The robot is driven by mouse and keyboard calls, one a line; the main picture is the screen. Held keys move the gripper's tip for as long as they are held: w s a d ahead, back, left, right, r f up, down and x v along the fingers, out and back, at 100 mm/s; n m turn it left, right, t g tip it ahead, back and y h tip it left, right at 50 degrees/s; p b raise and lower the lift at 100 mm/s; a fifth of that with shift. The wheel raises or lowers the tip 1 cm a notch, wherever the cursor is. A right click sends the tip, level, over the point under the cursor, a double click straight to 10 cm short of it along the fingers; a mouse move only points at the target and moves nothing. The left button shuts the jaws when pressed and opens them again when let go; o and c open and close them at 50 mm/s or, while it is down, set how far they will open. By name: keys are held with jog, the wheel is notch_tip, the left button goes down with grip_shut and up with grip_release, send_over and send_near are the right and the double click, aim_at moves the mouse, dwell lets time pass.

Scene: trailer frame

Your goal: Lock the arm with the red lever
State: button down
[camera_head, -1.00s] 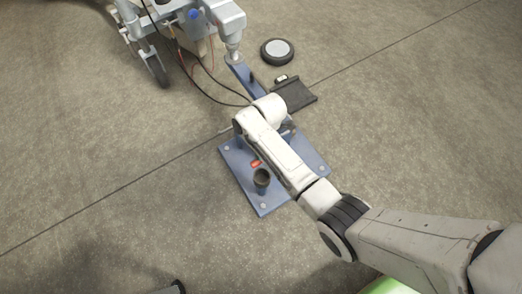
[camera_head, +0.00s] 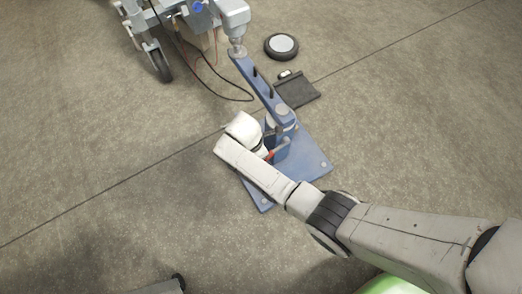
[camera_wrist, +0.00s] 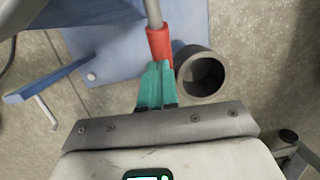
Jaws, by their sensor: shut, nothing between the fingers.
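The lever has a red grip (camera_wrist: 159,43) on a grey rod; part of the red lever (camera_head: 269,155) also shows beside the post in the head view. My gripper (camera_wrist: 157,66) has teal fingers, closed together and empty, with their tips right at the end of the red grip; I cannot tell if they touch it. A dark hollow cup (camera_wrist: 203,73) stands just right of the fingers. The blue arm (camera_head: 262,88) runs from the cart's joint to a post on the blue base plate (camera_head: 312,168). My own white wrist hides the plate's left part and the cup in the head view.
A grey wheeled cart (camera_head: 150,30) with hanging cables stands at the upper left. A round black-and-grey disc (camera_head: 281,46) and a flat dark mat (camera_head: 298,91) lie right of the blue arm. The floor further right is clear.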

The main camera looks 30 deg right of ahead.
notch_tip(320, 180, down, 2)
jog(key=shift+f+h+b, duration=0.15)
jog(key=shift+h+b, duration=0.55)
jog(key=shift+h, duration=0.3)
jog(key=f+h+b, duration=0.2)
jog(key=shift+d+h, duration=0.4)
jog(key=shift+d+f+b, duration=0.25)
jog(key=shift+f+b, duration=0.15)
jog(key=shift+a+r, duration=0.15)
jog(key=shift+r, duration=0.05)
jog(key=a+f+p+v, duration=0.1)
jog(key=p+v, duration=0.6)
jog(key=v, duration=0.6)
jog(key=shift+w+a, duration=0.25)
jog(key=shift+w, duration=0.05)
